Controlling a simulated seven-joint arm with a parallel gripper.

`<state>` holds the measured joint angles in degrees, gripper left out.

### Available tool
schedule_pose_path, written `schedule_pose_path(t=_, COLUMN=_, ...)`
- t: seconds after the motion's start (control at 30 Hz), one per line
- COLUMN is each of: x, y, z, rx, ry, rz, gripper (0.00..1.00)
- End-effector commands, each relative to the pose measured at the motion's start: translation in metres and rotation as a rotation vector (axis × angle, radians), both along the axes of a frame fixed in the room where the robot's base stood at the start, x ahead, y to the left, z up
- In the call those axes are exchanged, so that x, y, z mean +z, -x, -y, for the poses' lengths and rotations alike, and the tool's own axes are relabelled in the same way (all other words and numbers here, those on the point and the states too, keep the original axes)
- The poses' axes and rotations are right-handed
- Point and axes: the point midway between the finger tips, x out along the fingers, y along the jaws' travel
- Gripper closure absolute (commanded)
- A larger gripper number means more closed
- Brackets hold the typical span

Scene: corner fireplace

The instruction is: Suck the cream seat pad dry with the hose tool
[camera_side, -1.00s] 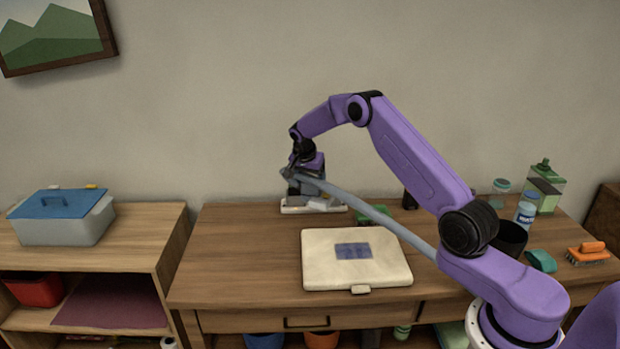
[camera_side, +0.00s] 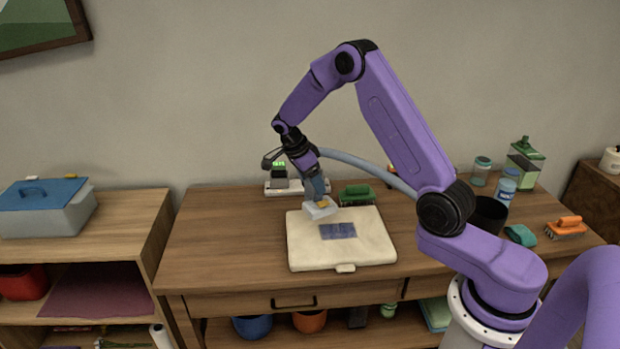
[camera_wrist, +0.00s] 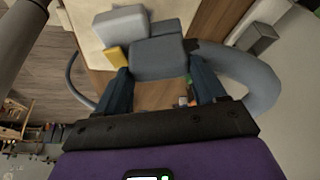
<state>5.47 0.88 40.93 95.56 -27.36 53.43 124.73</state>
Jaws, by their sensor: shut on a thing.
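The cream seat pad (camera_side: 362,250) lies flat on the wooden table, with a dark blue-grey wet-looking patch (camera_side: 338,231) near its middle. My gripper (camera_side: 313,176) is shut on the grey hose tool (camera_side: 316,190), whose pale head (camera_side: 320,209) hangs over or at the pad's back edge. I cannot tell whether the head touches the pad. In the wrist view the tool's grey body (camera_wrist: 158,57) sits between my gripper's fingers (camera_wrist: 163,88), with a yellow part (camera_wrist: 116,57) beside it.
The grey hose (camera_side: 365,165) arches from the tool toward my arm. A white stand (camera_side: 283,187) with a green light is behind the pad. A green brush (camera_side: 357,194) lies just behind it. A dark cup (camera_side: 488,214), bottles (camera_side: 506,187) and an orange brush (camera_side: 566,228) are at right. The table's left side is clear.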

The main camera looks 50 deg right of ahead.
Motion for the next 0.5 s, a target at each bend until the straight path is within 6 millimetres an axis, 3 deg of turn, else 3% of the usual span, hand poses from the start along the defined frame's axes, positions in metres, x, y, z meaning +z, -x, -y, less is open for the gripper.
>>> schedule_pose_path(t=0.5, x=-0.0037, y=-0.0005, z=0.0005, rx=0.0, ry=0.001, rz=0.0, gripper=0.54)
